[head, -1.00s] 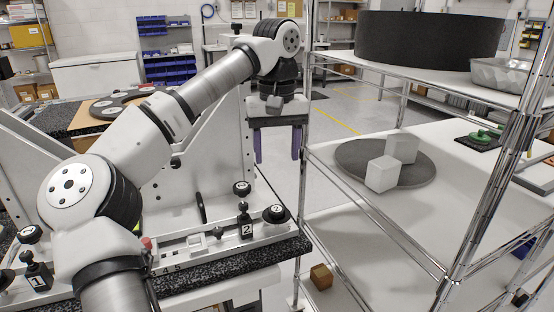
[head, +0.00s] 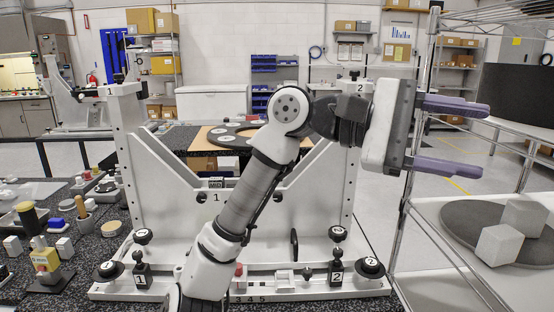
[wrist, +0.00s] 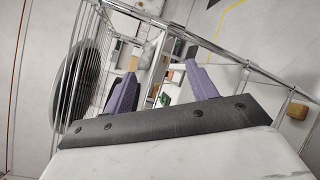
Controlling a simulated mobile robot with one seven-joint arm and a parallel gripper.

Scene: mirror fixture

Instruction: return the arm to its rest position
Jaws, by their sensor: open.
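My gripper (head: 455,137) is on the right in the head view, turned sideways with its two purple fingers pointing right toward the wire shelf. The fingers are apart with nothing between them. The wrist view shows the same open gripper (wrist: 163,88), with the shelf rack beyond the fingers. My arm is raised and bent in front of the white mirror fixture (head: 150,170). Its lower links hide part of the fixture's base.
The wire shelf (head: 410,185) stands close on the right, with a dark round plate (head: 462,217) and two pale blocks (head: 498,245) on it. A black drum (head: 518,92) sits higher up. Knobs, blocks and small tools crowd the speckled bench (head: 75,215) on the left.

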